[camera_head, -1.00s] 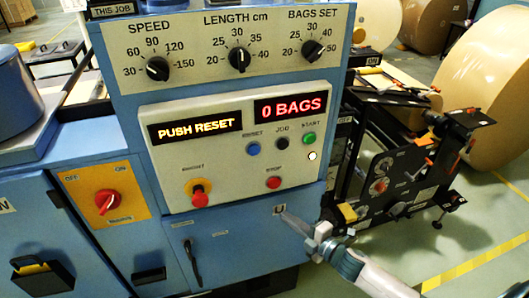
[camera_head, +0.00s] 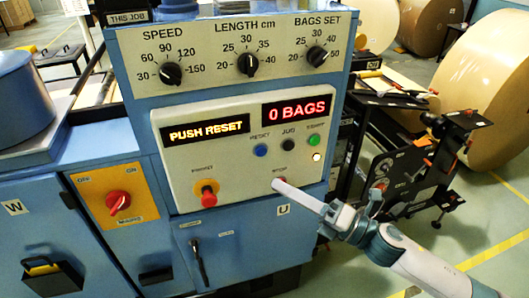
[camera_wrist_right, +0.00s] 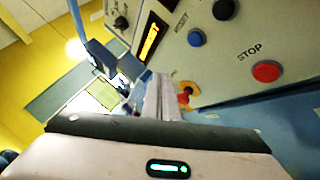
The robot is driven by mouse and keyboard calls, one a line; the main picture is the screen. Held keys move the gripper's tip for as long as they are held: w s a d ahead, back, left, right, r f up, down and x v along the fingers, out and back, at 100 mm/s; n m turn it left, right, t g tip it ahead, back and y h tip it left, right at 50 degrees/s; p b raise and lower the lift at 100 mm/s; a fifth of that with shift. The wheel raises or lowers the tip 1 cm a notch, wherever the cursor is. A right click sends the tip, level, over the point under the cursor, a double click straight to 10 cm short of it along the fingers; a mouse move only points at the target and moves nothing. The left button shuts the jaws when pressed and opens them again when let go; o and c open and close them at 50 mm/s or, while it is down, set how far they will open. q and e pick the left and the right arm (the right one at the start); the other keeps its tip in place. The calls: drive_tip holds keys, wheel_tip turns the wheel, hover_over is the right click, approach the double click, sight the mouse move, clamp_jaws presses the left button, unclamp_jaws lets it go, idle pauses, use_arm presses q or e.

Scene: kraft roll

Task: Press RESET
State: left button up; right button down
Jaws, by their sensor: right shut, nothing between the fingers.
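The control panel (camera_head: 228,165) shows PUSH RESET on its amber display (camera_head: 207,130). The blue RESET button (camera_head: 260,150) sits below the red 0 BAGS display (camera_head: 296,108); in the right wrist view the blue button (camera_wrist_right: 196,38) shows clear of the fingers. My right gripper (camera_head: 280,186) is shut and empty, its fingers pointing up-left at the panel, below and right of RESET. In the head view its tip overlaps the red STOP button (camera_head: 279,181), mostly hiding it; I cannot tell contact there. The fingers also show in the right wrist view (camera_wrist_right: 164,96), apart from STOP (camera_wrist_right: 267,71).
The dark JOG button (camera_head: 288,144) and green START button (camera_head: 313,140) are right of RESET, with a lit lamp (camera_head: 317,157) below. A red emergency knob (camera_head: 208,194) sticks out lower left. Black machinery (camera_head: 405,175) and a kraft roll (camera_head: 495,100) stand at right.

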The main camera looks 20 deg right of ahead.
drive_tip(key=shift+r, duration=0.1)
idle(0.4)
drive_tip(key=w, duration=0.8)
drive_tip(key=shift+w+a, duration=0.2)
drive_tip(key=shift+w, duration=0.15)
drive_tip(key=shift+w, duration=0.1)
idle(1.9)
drive_tip(key=shift+w, duration=0.3)
drive_tip(key=shift+w, duration=0.45)
idle(1.1)
drive_tip(key=shift+s, duration=0.85)
drive_tip(key=shift+s, duration=0.1)
drive_tip(key=shift+s+d, duration=0.1)
drive_tip(key=shift+s, duration=2.3)
